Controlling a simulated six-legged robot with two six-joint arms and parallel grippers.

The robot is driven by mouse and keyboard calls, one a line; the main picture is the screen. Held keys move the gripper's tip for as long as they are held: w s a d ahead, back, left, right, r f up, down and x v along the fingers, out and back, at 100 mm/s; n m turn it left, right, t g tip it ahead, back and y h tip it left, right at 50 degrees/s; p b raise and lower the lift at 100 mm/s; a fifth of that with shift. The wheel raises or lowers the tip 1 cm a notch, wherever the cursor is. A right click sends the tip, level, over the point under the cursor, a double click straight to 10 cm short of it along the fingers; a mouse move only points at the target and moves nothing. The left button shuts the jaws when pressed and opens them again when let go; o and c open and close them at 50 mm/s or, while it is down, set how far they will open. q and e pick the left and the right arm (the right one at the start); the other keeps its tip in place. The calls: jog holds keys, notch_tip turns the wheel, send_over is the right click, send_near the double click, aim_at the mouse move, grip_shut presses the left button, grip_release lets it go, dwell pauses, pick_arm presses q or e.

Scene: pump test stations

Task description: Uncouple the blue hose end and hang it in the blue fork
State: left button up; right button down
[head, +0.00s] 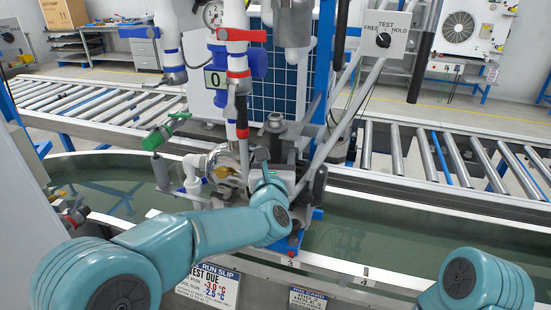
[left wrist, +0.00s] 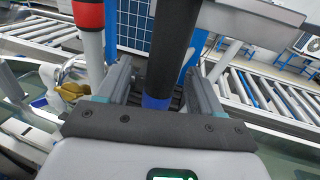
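In the left wrist view, a thick black hose (left wrist: 171,45) runs down between the fingers of my left gripper (left wrist: 160,92). Its lower end carries a blue band (left wrist: 156,102). The fingers stand apart on either side of the band, with what looks like a gap on each side. In the head view, my left gripper (head: 263,168) is at the dark fittings in the middle of the station, largely covered by my own wrist. I cannot make out the blue hose end or a blue fork for certain there. My right gripper is out of view.
A red-banded hose (head: 243,132) hangs close to the left of my left gripper. A green-handled valve (head: 165,130) and a glass bowl (head: 224,165) stand further left. A water trough (head: 400,245) and roller conveyor (head: 385,150) surround the station. Diagonal grey bars (head: 340,115) rise at right.

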pick_arm(q)
jog(key=shift+f, duration=0.15)
jog(key=shift+s, duration=0.25)
jog(key=s+a+b, duration=0.1)
jog(key=s+b, duration=0.3)
jog(key=s, duration=1.1)
jog(key=shift+s, duration=0.35)
jog(key=shift+a, duration=0.1)
